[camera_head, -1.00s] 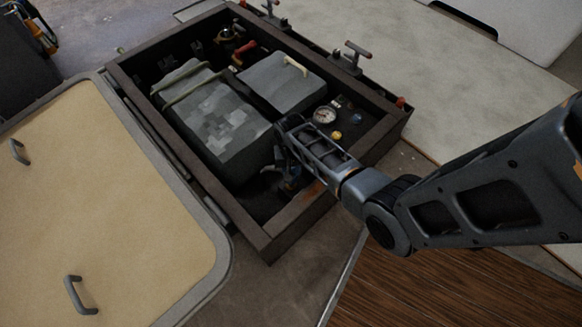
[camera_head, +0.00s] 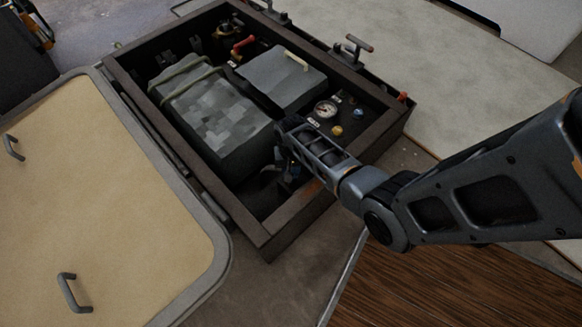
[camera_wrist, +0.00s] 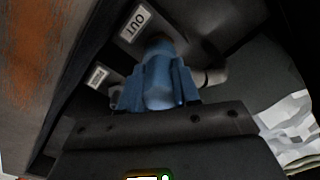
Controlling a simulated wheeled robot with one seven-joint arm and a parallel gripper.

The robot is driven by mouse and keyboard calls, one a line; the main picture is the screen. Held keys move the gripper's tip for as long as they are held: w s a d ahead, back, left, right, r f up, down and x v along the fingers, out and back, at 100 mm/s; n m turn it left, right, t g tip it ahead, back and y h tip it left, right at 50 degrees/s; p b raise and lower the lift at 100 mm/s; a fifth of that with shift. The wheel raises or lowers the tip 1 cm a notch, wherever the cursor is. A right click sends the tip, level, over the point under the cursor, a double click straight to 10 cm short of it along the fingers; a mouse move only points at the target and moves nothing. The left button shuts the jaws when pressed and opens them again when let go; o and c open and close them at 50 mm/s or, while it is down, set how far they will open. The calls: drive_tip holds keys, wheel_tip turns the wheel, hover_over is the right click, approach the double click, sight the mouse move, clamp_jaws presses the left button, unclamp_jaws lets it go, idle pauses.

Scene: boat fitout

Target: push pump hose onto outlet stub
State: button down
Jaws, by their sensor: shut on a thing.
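My gripper (camera_wrist: 157,90) is shut on a blue cylindrical piece, apparently the pump hose end (camera_wrist: 158,82), with a blue finger on each side of it. The hose end's far end reaches up beside a white label reading OUT (camera_wrist: 135,22). The outlet stub cannot be made out apart from it, so I cannot tell whether the two are touching or seated. In the head view my gripper (camera_head: 287,168) is low inside the dark open locker, beside the large grey box, mostly hidden by my wrist.
The locker's frame (camera_head: 290,238) surrounds the gripper closely. A large grey strapped box (camera_head: 215,115), a smaller grey box (camera_head: 282,80) and a gauge (camera_head: 325,109) crowd the space. A second small label (camera_wrist: 97,77) is unreadable. The beige hatch lid (camera_head: 110,190) lies open at left.

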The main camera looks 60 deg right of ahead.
drive_tip(key=shift+f, duration=0.15)
drive_tip(key=shift+f+b, duration=0.45)
drive_tip(key=shift+f, duration=0.2)
drive_tip(key=c, duration=0.7)
unclamp_jaws()
drive_tip(key=shift+c, duration=0.2)
wheel_tip(320, 180, up, 8)
drive_tip(key=p, duration=0.5)
drive_tip(key=shift+f, duration=0.1)
